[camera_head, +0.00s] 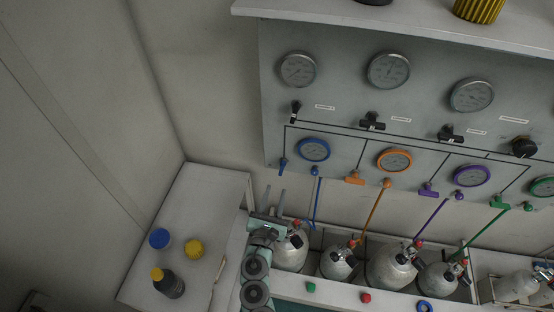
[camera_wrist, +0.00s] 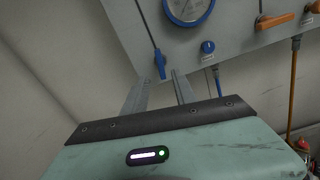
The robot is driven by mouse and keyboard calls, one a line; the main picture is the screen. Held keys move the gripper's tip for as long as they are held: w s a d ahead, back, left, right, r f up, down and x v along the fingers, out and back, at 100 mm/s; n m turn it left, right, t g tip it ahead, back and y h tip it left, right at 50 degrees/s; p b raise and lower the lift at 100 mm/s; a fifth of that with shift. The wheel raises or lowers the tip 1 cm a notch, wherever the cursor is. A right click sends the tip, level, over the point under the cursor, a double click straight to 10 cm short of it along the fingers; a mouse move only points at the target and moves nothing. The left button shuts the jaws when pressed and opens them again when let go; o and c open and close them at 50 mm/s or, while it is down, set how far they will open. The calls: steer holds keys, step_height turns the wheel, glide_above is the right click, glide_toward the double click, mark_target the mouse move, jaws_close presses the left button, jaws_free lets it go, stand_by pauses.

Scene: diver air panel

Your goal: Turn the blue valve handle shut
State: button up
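The blue valve handle (camera_head: 283,166) is a small lever on the grey panel, left of and below the blue-rimmed gauge (camera_head: 314,150). It points roughly downward, in line with the black painted line above it. My gripper (camera_head: 274,190) is below the handle in the head view, with a visible gap between them. In the wrist view the handle (camera_wrist: 160,64) appears just beyond the gap between the two fingertips of my gripper (camera_wrist: 161,77). The fingers are apart and hold nothing. I cannot tell how far the fingertips are from the panel.
Orange (camera_head: 354,178), purple (camera_head: 428,190) and green (camera_head: 499,202) handles lie crosswise to the right. A blue knob (camera_wrist: 208,47) and hose (camera_head: 318,205) are close by. Several grey cylinders (camera_head: 338,265) stand below. A bottle (camera_head: 169,285) and caps sit on the left counter (camera_head: 205,195).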

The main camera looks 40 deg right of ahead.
mark_target(281, 170)
steer(key=x, duration=1)
steer(key=shift+w+d+b, duration=0.2)
steer(key=shift+d+b, duration=0.1)
steer(key=shift+c, duration=0.3)
jaws_close()
